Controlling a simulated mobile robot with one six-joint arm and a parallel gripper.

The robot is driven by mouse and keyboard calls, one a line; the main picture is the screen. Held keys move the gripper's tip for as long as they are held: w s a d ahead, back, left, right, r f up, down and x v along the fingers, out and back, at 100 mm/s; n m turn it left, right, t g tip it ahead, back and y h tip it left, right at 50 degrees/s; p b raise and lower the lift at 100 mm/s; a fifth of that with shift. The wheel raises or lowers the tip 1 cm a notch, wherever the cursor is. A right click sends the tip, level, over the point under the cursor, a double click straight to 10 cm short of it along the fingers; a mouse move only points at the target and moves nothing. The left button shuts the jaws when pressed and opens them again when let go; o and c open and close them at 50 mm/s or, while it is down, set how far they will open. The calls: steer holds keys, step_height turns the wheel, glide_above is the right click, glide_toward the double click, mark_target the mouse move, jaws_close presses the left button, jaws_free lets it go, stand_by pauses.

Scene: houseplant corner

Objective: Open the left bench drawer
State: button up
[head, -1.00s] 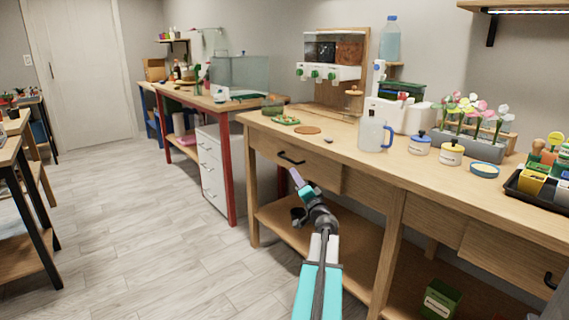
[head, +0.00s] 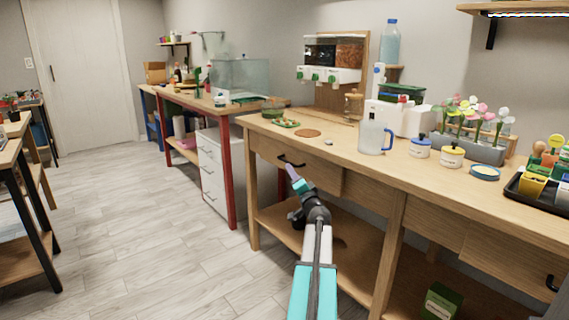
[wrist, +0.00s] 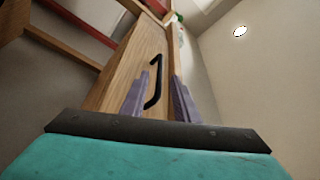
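The left bench drawer (head: 322,178) is a light wooden front under the left end of the long bench, and it looks closed. Its black bar handle (head: 291,161) is near the top middle of the front; in the wrist view the handle (wrist: 154,82) runs upright. My gripper (head: 293,173) is just below and in front of the handle in the head view. In the wrist view my gripper (wrist: 158,98) is open, with the lower part of the handle showing between its two purple fingers. I cannot tell whether either finger touches it.
The bench top holds a jug (head: 375,137), two labelled jars, a flower rack and a black tray (head: 540,191). A lower shelf runs below, with a green box (head: 441,302) on it. A red-legged table (head: 228,180) stands beyond.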

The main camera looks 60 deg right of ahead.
mark_target(285, 161)
steer(key=shift+b+x, duration=0.3)
steer(key=shift+x, duration=4.15)
jaws_close()
